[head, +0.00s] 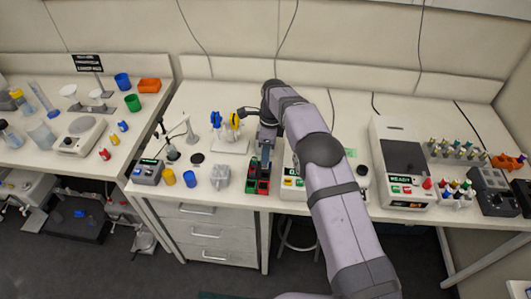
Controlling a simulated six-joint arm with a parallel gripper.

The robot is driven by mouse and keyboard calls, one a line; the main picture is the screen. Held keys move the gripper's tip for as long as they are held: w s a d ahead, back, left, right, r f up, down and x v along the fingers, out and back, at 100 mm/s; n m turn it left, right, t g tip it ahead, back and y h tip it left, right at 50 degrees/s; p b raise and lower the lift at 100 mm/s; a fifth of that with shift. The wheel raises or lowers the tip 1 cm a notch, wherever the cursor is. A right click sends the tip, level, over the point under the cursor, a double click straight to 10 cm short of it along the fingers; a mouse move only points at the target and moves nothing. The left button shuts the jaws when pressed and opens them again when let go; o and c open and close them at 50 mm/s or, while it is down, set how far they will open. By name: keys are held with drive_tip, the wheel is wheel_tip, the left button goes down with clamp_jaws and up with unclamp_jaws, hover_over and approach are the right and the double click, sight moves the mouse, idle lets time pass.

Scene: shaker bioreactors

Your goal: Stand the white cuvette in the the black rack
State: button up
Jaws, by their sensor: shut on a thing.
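My gripper (264,160) points down from the end of my arm, over the front middle of the bench. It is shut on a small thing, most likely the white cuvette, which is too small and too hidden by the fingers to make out. Just below and around the fingertips is a small black rack (257,180) with red and green pieces in it, near the bench's front edge. I cannot tell whether the held thing touches the rack.
A white cup (220,176), a blue cup (190,179) and a yellow cup (168,176) stand left of the rack. A white device (292,183) with lit buttons is close on its right. Yellow and blue pieces stand on a white stand (232,145) behind.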

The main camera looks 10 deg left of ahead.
sight(266, 167)
drive_tip(key=shift+f+b, duration=1.3)
drive_tip(key=shift+f, duration=0.75)
drive_tip(key=shift+f+b, duration=0.55)
drive_tip(key=shift+f, duration=0.45)
idle(0.4)
drive_tip(key=shift+f, duration=0.35)
drive_tip(key=shift+f+b, duration=0.4)
drive_tip(key=shift+b, duration=0.05)
drive_tip(key=o, duration=1)
drive_tip(key=shift+c, duration=0.2)
drive_tip(key=shift+r, duration=0.1)
drive_tip(key=shift+r+p, duration=2.3)
drive_tip(key=shift+r, duration=1.15)
